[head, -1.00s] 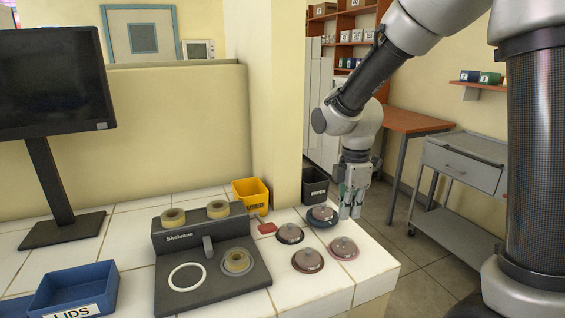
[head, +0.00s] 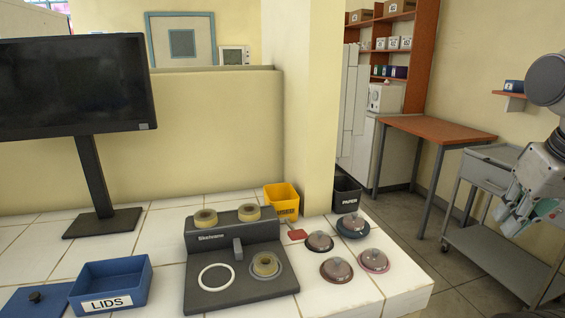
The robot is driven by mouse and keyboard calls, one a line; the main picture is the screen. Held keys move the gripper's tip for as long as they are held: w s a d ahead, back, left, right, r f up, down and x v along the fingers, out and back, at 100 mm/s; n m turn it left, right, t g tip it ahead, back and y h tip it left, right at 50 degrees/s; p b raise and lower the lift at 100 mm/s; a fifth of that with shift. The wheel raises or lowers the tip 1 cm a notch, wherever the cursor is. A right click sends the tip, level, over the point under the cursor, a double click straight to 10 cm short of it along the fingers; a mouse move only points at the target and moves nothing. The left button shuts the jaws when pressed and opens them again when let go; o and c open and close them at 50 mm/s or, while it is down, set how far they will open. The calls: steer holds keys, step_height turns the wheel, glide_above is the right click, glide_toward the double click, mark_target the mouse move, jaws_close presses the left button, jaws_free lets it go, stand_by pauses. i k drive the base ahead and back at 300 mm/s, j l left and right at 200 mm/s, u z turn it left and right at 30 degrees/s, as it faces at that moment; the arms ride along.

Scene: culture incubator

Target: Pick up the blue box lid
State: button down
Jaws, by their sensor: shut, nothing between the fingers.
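A flat blue lid (head: 20,302) with a dark knob lies on the tiled counter at the lower left, cut off by the picture's bottom edge. It lies beside the open blue box (head: 112,286) marked LIDS. My gripper (head: 508,218) is at the far right, over the floor beside the grey cart and well away from the lid. It is shut and empty. Part of my arm is cut off by the right edge.
A dark Skelvans device (head: 240,285) with tape rolls stands right of the box. Several round lidded dishes (head: 319,241), a yellow bin (head: 282,199) and a black PAPER bin (head: 346,194) are farther right. A monitor (head: 75,85) stands at the back left.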

mark_target(45, 301)
steer(key=j+u, duration=0.15)
steer(key=u, duration=1.45)
steer(key=k+j, duration=0.05)
